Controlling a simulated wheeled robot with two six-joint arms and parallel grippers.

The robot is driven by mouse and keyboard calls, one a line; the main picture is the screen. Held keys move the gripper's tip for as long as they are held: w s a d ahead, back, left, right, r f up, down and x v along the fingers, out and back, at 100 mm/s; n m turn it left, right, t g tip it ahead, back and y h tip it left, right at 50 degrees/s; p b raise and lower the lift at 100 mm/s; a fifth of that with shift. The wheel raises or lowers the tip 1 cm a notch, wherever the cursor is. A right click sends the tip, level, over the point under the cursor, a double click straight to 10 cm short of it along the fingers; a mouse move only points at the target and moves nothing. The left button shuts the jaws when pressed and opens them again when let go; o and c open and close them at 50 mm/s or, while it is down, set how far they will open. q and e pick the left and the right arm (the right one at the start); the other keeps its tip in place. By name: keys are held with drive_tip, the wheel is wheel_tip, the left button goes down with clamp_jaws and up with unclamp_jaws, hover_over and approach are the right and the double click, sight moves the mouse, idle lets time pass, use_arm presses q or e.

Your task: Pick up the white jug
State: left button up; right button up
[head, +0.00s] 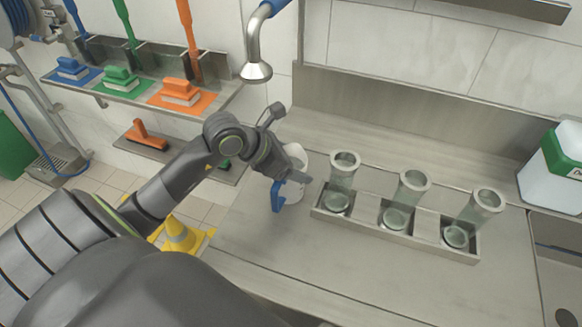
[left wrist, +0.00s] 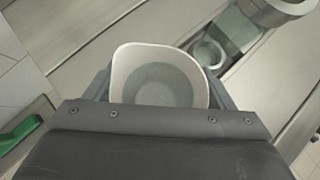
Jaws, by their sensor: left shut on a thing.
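The white jug (head: 296,191) stands upright on the steel counter, at the left of the glass rack, partly hidden by my gripper. Its blue handle (head: 277,196) faces left and toward me. My left gripper (head: 296,180) is shut on the jug, with fingers on both sides of its body. In the left wrist view the jug's white open rim (left wrist: 160,52) sits between the fingers, and its inside looks greyish. I cannot tell whether its base touches the counter. My right gripper is not in view.
A metal rack (head: 362,222) with three clear cylinders stands close to the right of the jug. A tap (head: 256,70) hangs above and behind. A white container with a green label (head: 556,165) stands at the far right. The counter's front is clear.

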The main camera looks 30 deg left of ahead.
sight(300, 155)
use_arm(q)
drive_tip(key=shift+r, duration=0.5)
wheel_tip(300, 155, up, 2)
drive_tip(key=shift+r+b, duration=0.1)
drive_tip(key=shift+b, duration=0.45)
drive_tip(key=s+a+p, duration=0.8)
drive_tip(key=s+a, duration=0.1)
drive_tip(key=s, duration=0.6)
drive_tip(key=shift+s+a+r, duration=0.15)
drive_tip(key=shift+a, duration=0.05)
